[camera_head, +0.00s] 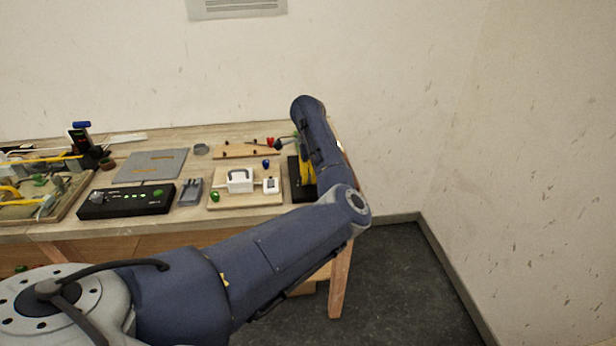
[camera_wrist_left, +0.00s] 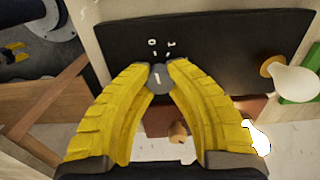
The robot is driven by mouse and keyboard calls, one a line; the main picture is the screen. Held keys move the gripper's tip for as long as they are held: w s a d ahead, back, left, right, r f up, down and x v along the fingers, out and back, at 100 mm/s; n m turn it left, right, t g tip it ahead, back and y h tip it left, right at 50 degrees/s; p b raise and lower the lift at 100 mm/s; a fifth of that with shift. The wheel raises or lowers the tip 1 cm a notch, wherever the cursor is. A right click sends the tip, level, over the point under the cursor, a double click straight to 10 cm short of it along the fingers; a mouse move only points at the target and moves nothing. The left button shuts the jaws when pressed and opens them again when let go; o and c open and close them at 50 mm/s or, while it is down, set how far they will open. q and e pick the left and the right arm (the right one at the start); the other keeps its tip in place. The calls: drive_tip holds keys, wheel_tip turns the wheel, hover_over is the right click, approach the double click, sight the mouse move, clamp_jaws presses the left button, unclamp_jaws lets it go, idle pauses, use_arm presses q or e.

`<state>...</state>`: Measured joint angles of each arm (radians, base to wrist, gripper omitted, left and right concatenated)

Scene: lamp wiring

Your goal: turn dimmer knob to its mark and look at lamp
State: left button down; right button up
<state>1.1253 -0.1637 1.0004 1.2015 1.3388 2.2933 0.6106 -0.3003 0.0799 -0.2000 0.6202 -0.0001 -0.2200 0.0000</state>
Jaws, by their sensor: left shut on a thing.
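In the left wrist view, a small grey round dimmer knob (camera_wrist_left: 160,79) with a white pointer line sits on a dark panel (camera_wrist_left: 215,45). White marks "0" and "1" with short ticks stand just above the knob. The pointer runs roughly upward; I cannot tell exactly which tick it meets. My left gripper (camera_wrist_left: 162,70) has its yellow fingertips closed on both sides of the knob. In the head view the left gripper (camera_head: 307,172) is over the black box (camera_head: 293,180), mostly behind my arm. A white bulb (camera_wrist_left: 295,80) on a brass-coloured base is right of the panel; whether it is lit is unclear.
On the wooden bench (camera_head: 165,225) stand a black unit with green lights (camera_head: 127,200), a grey mat (camera_head: 150,165), a small grey block (camera_head: 190,191) and a wooden board with white parts (camera_head: 225,200). A cluttered tray (camera_head: 75,200) is at left. The floor to the right is clear.

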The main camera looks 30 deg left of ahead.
use_arm(q)
drive_tip(key=c, duration=1.1)
unclamp_jaws()
wheel_tip(320, 180, up, 12)
